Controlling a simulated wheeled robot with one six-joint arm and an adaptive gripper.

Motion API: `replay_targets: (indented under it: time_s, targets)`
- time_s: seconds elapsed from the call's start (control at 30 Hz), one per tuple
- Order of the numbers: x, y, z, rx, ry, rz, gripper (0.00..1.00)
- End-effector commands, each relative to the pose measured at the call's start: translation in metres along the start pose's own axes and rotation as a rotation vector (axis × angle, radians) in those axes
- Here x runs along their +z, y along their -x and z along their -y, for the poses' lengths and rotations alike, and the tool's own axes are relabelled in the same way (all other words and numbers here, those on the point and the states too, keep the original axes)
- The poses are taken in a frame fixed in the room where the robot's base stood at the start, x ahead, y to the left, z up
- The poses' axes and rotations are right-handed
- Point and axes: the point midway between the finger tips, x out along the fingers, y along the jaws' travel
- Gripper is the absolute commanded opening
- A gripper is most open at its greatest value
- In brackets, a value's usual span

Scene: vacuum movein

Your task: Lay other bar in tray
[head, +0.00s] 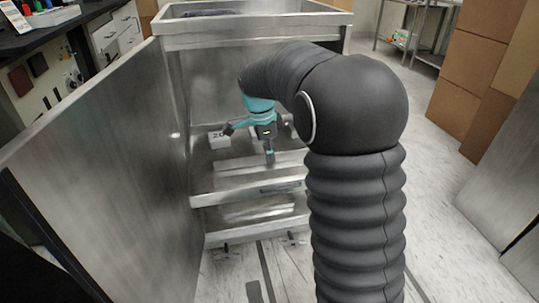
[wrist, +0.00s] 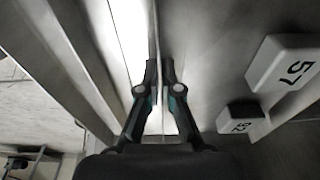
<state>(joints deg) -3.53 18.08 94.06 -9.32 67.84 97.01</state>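My gripper (head: 268,155) reaches down inside an open metal cabinet. In the wrist view its two fingertips (wrist: 160,68) are close together, with a thin grey metal bar (wrist: 154,25) running between them. The fingers look shut on this bar, though its ends are hidden. In the head view a pale bar-like strip (head: 250,163) lies across the cabinet's inside at the fingertips; I cannot tell if it is the same bar. The wrist view shows a bright strip (wrist: 130,30) just left of the fingers. I cannot clearly tell which surface is the tray.
White numbered blocks stand beside the gripper, one marked 57 (wrist: 283,62) and a smaller one (wrist: 241,119). A block marked 20 (head: 219,140) shows left of my gripper. The cabinet door (head: 100,150) stands open at left. Cardboard boxes (head: 480,70) are stacked at right.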

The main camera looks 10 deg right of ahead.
Motion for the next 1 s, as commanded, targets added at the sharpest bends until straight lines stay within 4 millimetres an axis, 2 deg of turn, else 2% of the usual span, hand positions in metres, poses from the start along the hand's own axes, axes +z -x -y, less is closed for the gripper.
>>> replay_targets:
  time_s: [0.2, 0.3, 0.33, 0.6, 0.73, 0.87, 1.0]
  targets:
    - [0.0, -0.003, 0.0, 0.0, 0.0, 0.0, 0.0]
    - [0.0, -0.002, 0.0, 0.0, 0.0, 0.0, 0.28]
    - [0.0, -0.002, 0.0, 0.0, 0.0, 0.0, 0.31]
    - [0.0, -0.002, 0.0, 0.0, 0.0, 0.0, 0.31]
    - [0.0, 0.005, 0.0, -0.002, 0.0, 0.0, 0.31]
    - [0.0, 0.024, 0.001, -0.003, 0.001, 0.0, 0.31]
    - [0.0, 0.053, 0.001, -0.004, 0.001, 0.0, 0.31]
